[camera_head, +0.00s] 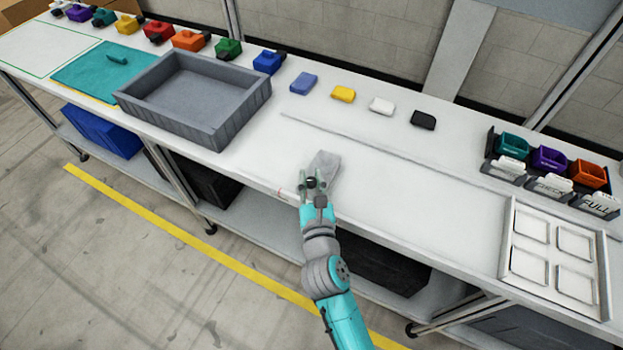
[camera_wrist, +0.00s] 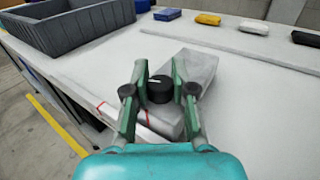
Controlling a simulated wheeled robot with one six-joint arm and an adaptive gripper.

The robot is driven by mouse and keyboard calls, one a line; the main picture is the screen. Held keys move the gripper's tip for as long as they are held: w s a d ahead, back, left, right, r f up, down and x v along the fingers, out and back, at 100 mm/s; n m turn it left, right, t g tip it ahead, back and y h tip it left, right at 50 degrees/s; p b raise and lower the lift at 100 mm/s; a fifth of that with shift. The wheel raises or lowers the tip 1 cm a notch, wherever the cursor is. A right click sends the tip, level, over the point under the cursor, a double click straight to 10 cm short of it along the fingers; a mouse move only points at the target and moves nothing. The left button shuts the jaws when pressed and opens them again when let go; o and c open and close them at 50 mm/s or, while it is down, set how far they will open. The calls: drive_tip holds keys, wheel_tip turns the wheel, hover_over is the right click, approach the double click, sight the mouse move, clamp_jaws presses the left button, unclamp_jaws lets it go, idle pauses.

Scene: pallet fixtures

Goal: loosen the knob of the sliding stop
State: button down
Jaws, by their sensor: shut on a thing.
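The sliding stop (camera_wrist: 200,68) is a grey metal block on the white bench near its front edge. It also shows in the head view (camera_head: 325,168). The knob (camera_wrist: 160,88) is black and round with a pale mark on top, on the near part of the stop. My gripper (camera_wrist: 158,92) has its green fingers on either side of the knob and is shut on it. In the head view my gripper (camera_head: 314,184) hides the knob and the near part of the stop.
A grey bin (camera_head: 205,105) stands to the left on the bench (camera_head: 400,185). Blue (camera_head: 303,83), yellow (camera_head: 344,94), white (camera_head: 381,106) and black (camera_head: 423,120) blocks lie behind. A thin rail (camera_head: 390,155) runs behind the stop. A white tray (camera_head: 508,240) is at right.

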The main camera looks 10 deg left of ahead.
drive_tip(key=shift+f+n+y, duration=0.2)
drive_tip(key=shift+n+y, duration=0.3)
drive_tip(key=shift+y, duration=0.2)
drive_tip(key=c, duration=0.9)
unclamp_jaws()
drive_tip(key=shift+r, duration=0.1)
drive_tip(key=shift+c, duration=0.2)
drive_tip(key=v, duration=1.2)
drive_tip(key=shift+r, duration=0.25)
drive_tip(key=shift+d, duration=0.1)
